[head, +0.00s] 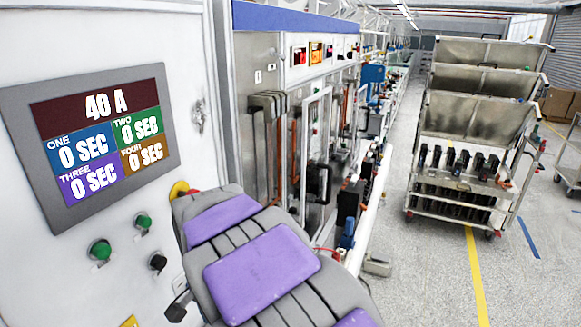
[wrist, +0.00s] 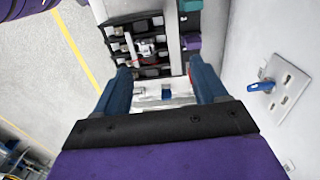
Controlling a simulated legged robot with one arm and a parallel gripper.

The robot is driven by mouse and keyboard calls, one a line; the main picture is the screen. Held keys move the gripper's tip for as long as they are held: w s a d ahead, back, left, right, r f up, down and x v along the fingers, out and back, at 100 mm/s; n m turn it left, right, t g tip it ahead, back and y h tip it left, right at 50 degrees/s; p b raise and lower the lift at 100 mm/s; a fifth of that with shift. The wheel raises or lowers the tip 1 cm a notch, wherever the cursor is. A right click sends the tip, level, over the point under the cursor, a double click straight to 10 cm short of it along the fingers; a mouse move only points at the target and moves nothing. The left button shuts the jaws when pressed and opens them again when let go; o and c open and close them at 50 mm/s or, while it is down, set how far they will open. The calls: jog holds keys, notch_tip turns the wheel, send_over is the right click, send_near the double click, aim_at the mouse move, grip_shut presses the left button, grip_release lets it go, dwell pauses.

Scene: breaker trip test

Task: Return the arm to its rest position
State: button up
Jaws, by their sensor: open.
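My arm, purple and grey, rises from the bottom of the head view and lies in front of the test cabinet (head: 190,45). My gripper does not show clearly in the head view. In the wrist view my gripper (wrist: 160,75) has its two blue fingers spread apart. Nothing is held between them. Beyond the fingertips is a black rack (wrist: 118,38) with pale parts in its rows. Whether the fingers touch anything there is unclear, but a gap seems to show.
The cabinet's screen (head: 98,135) reads 40 A, with 0 SEC in each coloured field. Green buttons (head: 143,221) sit below it. A steel cart (head: 470,120) with black breakers stands at right. A wall plate (wrist: 280,86) with a blue handle is right of my gripper. Open floor lies left in the wrist view.

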jog(key=s+d+r+n, duration=0.1)
jog(key=s+d, duration=0.3)
jog(key=d, duration=0.6)
jog(key=s+d+r, duration=0.1)
jog(key=s+d, duration=0.2)
jog(key=d, duration=0.7)
jog(key=s+d+f+n+b, duration=0.1)
jog(key=s+d+f, duration=0.1)
jog(key=s+d, duration=0.3)
jog(key=s+d+f+n+g, duration=0.1)
jog(key=s+d, duration=0.4)
jog(key=s, duration=0.6)
jog(key=shift+s+f+n+g+b, duration=0.3)
jog(key=shift+s+f+n+b, duration=0.1)
jog(key=shift+f+n, duration=0.2)
jog(key=shift+w, duration=0.1)
jog(key=shift+c, duration=0.5)
